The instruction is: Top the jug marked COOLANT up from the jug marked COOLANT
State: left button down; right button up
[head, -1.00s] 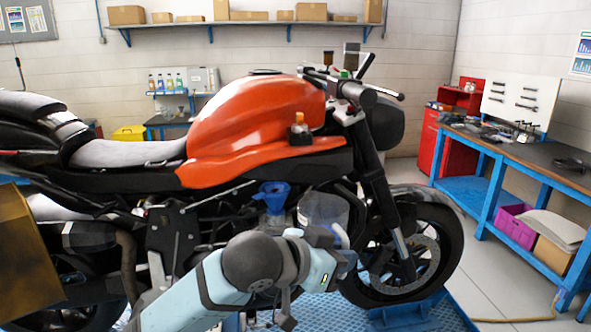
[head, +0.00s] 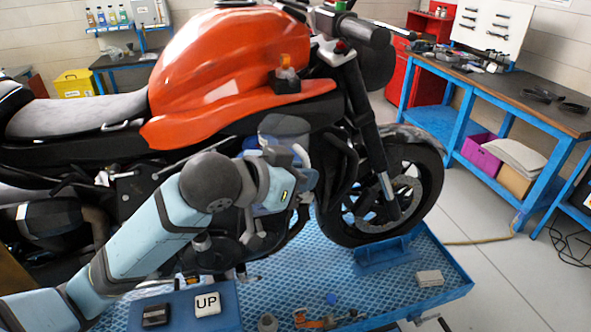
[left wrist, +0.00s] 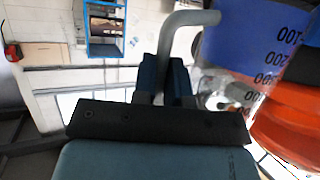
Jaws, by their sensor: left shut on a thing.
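My left gripper (head: 285,160) is shut on the grey handle (left wrist: 185,35) of a large translucent jug (head: 284,125). The jug is in front of the motorcycle's side, below the orange tank, with blue showing in its lower part (head: 270,195). In the left wrist view, the jug's blue side (left wrist: 245,35) carries black scale numbers, seen upside down. My arm hides part of the jug. No COOLANT mark is readable, and I cannot make out a second jug. My right gripper is not in view.
The motorcycle (head: 230,75) stands over a blue lift platform (head: 375,270). A blue box with an UP button (head: 207,303) is in front. A white block (head: 429,278) lies on the platform. A workbench (head: 500,95) stands at right.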

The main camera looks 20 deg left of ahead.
aim_at(281, 142)
pick_arm(q)
notch_tip(281, 142, down, 4)
jog(key=f+b, duration=0.1)
jog(key=b, duration=0.2)
jog(key=shift+w+a+r+n+g+h+p, duration=0.45)
jog(key=shift+w+a+r+n, duration=0.4)
jog(key=shift+r, duration=0.25)
jog(key=shift+w+a+r+n+g+h+p, duration=0.4)
jog(key=shift+w+a+r+n+p, duration=0.25)
jog(key=shift+a+r, duration=0.35)
jog(key=shift+w+a+r+n+g+h+p, duration=0.4)
jog(key=shift+w+a+r+n, duration=0.45)
jog(key=shift+r, duration=0.5)
jog(key=shift+r+n+g+h, duration=0.15)
jog(key=shift+n+g+h, duration=0.1)
jog(key=shift+w+a+r, duration=0.15)
jog(key=shift+w+a, duration=0.05)
